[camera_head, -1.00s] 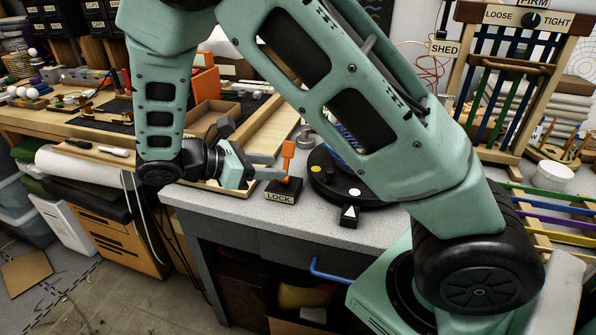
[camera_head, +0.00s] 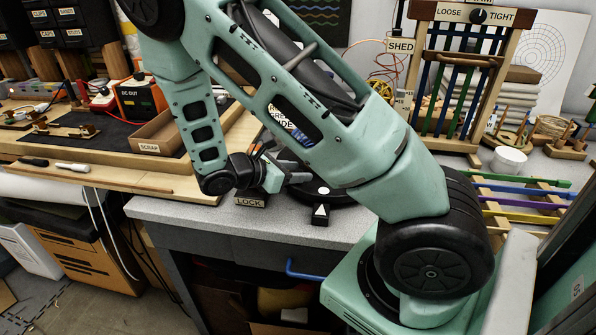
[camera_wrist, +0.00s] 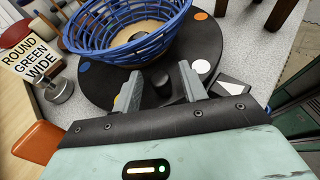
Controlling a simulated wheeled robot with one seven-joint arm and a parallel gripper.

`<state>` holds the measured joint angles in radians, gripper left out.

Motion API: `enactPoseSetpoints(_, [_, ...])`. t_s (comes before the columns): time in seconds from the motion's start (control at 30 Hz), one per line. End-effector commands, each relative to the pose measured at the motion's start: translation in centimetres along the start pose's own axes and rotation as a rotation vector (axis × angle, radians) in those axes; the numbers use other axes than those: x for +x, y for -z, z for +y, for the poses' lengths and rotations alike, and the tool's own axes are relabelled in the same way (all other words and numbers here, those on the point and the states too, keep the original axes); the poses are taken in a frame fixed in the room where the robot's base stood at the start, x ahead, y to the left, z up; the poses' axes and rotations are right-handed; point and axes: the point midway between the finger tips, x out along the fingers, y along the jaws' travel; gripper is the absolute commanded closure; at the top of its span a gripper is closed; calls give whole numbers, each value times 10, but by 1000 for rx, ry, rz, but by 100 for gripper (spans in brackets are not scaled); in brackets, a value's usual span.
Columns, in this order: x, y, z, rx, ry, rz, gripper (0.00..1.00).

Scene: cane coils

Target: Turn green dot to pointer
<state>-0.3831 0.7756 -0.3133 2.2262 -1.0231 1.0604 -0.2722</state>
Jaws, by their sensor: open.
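A black turntable (camera_wrist: 98,88) with a blue woven basket (camera_wrist: 130,38) on it lies on the bench. Blue (camera_wrist: 84,67), orange (camera_wrist: 201,15), white (camera_wrist: 201,66) and partly hidden yellow dots mark its rim; I see no green dot. The pointer, a white triangle on a black block (camera_wrist: 232,86), sits beside the rim near the white dot; it also shows in the head view (camera_head: 320,212). My gripper (camera_wrist: 161,72) is open over the near rim, with a black knob (camera_wrist: 162,84) between its fingers. I cannot tell whether they touch it.
The LOCK block (camera_head: 250,201) stands left of the turntable; its orange lever (camera_wrist: 38,142) is close to my gripper's left side. A sign reading ROUND GREEN WIDE (camera_wrist: 32,60) stands behind. A wooden rack (camera_head: 458,85) and coloured rails (camera_head: 520,195) are at right.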

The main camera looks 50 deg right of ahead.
Motion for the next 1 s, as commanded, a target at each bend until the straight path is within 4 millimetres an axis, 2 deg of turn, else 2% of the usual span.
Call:
enactPoseSetpoints(0.13, [9, 0, 0, -2, 1, -1, 58])
enactPoseSetpoints(0.4, [10, 0, 0, -1, 0, 0, 58])
enactPoseSetpoints(0.43, [10, 0, 0, -1, 0, 0, 60])
enactPoseSetpoints(0.57, [10, 0, 0, -1, 0, 0, 97])
enactPoseSetpoints(0.6, [10, 0, 0, -1, 0, 0, 100])
enactPoseSetpoints(1.0, [7, 1, 8, -13, -31, 0, 100])
